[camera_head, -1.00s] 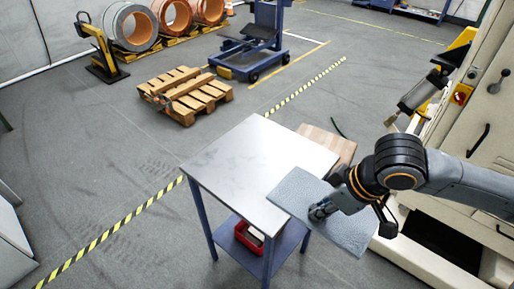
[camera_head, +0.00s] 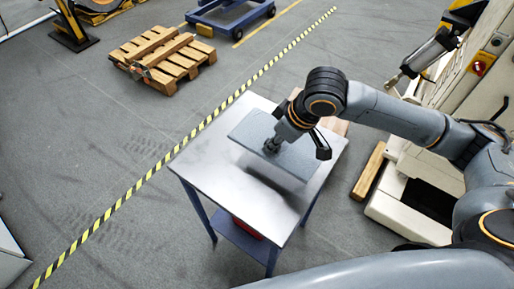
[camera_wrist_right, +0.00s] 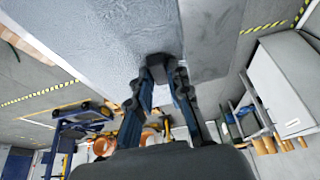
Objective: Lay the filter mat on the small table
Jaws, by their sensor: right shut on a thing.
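The filter mat (camera_head: 298,163) is a flat, grey-blue rectangle. My right gripper (camera_head: 271,147) is shut on it, and the mat is over the far right part of the small table. The small table (camera_head: 212,160) has a bare metal top and blue legs. A shadow on the top in front of the mat suggests a gap, but I cannot tell its height. In the right wrist view the mat (camera_wrist_right: 95,40) fills the upper left, with the fingertips (camera_wrist_right: 160,72) at its edge. My left gripper is not in view.
A red bin (camera_head: 246,228) sits on the table's lower shelf. A wooden block (camera_head: 368,171) lies on the floor beside a pale machine (camera_head: 408,212) at the right. A wooden pallet (camera_head: 165,58) and a blue cart (camera_head: 230,14) stand behind.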

